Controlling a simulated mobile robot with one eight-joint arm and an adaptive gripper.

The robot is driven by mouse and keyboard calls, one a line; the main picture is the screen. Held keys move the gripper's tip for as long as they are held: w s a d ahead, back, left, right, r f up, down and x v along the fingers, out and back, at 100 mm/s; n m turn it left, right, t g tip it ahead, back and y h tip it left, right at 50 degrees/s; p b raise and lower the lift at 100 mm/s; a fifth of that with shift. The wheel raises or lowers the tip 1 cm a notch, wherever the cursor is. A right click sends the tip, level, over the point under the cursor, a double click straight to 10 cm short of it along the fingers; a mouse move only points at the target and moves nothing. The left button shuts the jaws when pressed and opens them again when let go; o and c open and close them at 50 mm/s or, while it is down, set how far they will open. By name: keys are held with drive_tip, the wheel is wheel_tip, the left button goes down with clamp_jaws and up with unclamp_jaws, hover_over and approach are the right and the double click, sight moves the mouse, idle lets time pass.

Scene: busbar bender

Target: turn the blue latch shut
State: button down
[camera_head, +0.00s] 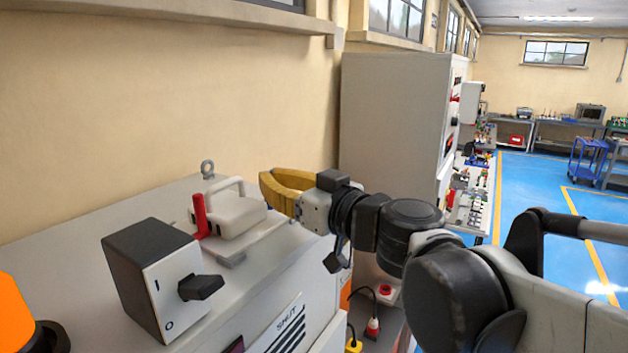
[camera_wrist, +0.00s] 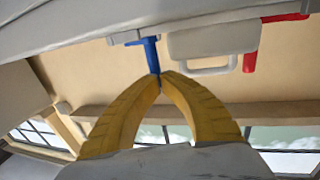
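The blue latch (camera_wrist: 151,55) shows in the wrist view, on the machine's edge next to a pale lid with a loop handle. Its thin arm points down in that picture, to the fingertips. My gripper (camera_wrist: 160,74) has two curved yellow fingers with their tips brought together at the end of this arm. I cannot tell whether the latch arm is between the tips or only beside them. In the head view my gripper (camera_head: 264,184) is over the machine top, just right of the pale lid (camera_head: 231,212). The blue latch cannot be made out there.
A red lever (camera_head: 200,217) stands at the lid's left side. A dark switch box (camera_head: 153,279) with a black knob sits nearer, beside an orange lamp (camera_head: 20,312). A lifting ring (camera_head: 207,168) is at the back. A tall grey cabinet (camera_head: 393,125) stands behind my arm.

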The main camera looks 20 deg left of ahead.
drive_tip(key=shift+s+a+b, duration=0.2)
drive_tip(key=shift+a+b, duration=0.2)
drive_tip(key=shift+a, duration=0.25)
drive_tip(key=shift+s+a+b, duration=0.15)
drive_tip(key=shift+a+b, duration=0.2)
drive_tip(key=shift+a, duration=0.25)
idle(0.5)
